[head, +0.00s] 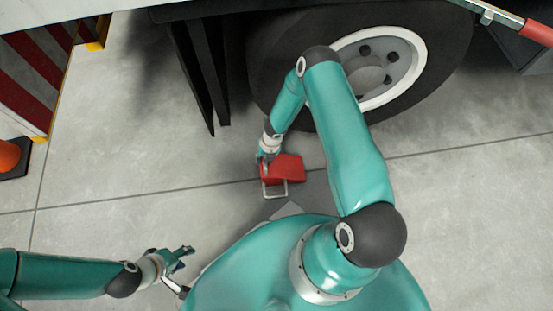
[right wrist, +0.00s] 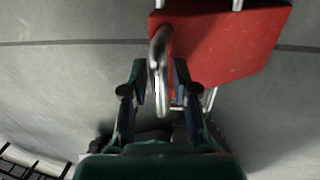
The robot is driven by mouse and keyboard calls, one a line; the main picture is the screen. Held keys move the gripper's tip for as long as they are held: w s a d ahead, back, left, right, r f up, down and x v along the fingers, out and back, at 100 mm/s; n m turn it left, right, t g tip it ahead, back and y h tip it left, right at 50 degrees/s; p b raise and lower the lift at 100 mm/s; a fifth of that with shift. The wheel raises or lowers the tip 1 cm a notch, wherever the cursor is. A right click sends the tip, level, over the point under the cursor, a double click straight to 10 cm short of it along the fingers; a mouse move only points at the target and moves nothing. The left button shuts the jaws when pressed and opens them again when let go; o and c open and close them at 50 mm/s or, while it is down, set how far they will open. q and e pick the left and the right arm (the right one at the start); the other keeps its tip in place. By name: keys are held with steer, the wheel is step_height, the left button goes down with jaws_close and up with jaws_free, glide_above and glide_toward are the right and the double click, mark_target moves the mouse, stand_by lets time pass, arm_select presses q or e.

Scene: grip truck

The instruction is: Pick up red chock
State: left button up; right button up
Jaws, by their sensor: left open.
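The red chock (head: 287,169) lies on the concrete floor in front of the truck's wheel, with a metal handle (head: 274,190) at its near side. In the right wrist view the chock (right wrist: 222,42) fills the upper right, and a metal bar (right wrist: 160,60) of it stands between my right gripper's fingers. My right gripper (right wrist: 160,77) is open, with a gap on each side of the bar. In the head view it (head: 265,158) is at the chock's left edge. My left gripper (head: 183,257) is open and empty, low at the left, well away from the chock.
The truck tyre (head: 270,60) stands just behind the chock, with dark mud flaps (head: 205,75) to its left. A red-and-white striped barrier (head: 28,70) and an orange cone (head: 10,157) are at the far left. The floor left of the chock is clear.

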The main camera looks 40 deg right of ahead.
jaws_close()
steer(key=shift+r, duration=0.15)
